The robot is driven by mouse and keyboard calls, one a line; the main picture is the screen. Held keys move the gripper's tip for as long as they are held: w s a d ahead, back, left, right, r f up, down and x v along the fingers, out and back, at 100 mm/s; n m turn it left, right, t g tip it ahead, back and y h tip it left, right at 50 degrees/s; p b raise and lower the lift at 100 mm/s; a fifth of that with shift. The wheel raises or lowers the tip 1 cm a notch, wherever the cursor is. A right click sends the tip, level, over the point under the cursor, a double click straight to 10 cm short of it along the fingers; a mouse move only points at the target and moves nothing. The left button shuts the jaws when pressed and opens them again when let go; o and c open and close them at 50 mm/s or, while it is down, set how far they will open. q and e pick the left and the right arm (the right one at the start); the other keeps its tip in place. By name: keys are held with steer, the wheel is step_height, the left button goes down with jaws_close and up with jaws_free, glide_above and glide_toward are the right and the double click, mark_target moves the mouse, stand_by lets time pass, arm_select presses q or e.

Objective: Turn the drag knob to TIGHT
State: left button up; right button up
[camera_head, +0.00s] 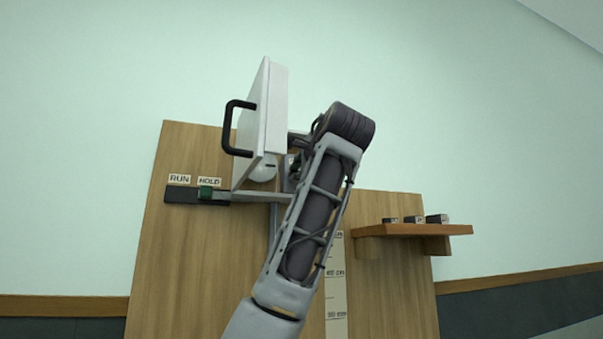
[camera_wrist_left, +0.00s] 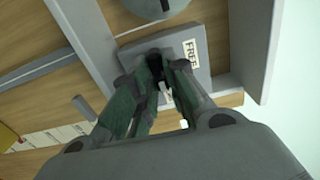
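In the left wrist view my left gripper (camera_wrist_left: 160,72) has its green-padded fingers drawn together around a small dark drag knob (camera_wrist_left: 155,62). The knob sits on a grey plate (camera_wrist_left: 200,66). The label FREE (camera_wrist_left: 191,52) shows on this plate to the right of the fingertips. A small white mark shows between the fingers. No TIGHT label can be read; the fingers cover part of the plate. In the head view my left gripper (camera_head: 296,158) reaches in beside the open white door, and the knob is hidden there. My right gripper is in neither view.
The white door (camera_head: 272,110) with a black handle (camera_head: 229,130) stands open left of my gripper. A green slider (camera_head: 206,192) sits below HOLD on the wooden board (camera_head: 185,260). A wooden shelf (camera_head: 400,230) at right carries three small dark blocks. Grey frame walls flank the gripper.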

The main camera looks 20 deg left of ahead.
arm_select(q)
steer(key=o, duration=0.4)
steer(key=shift+d, duration=0.1)
steer(key=shift+s, duration=0.1)
steer(key=v, duration=1.1)
steer(key=shift+s+d, duration=0.25)
steer(key=shift+d, duration=0.05)
steer(key=shift+f, duration=0.1)
stand_by(0.4)
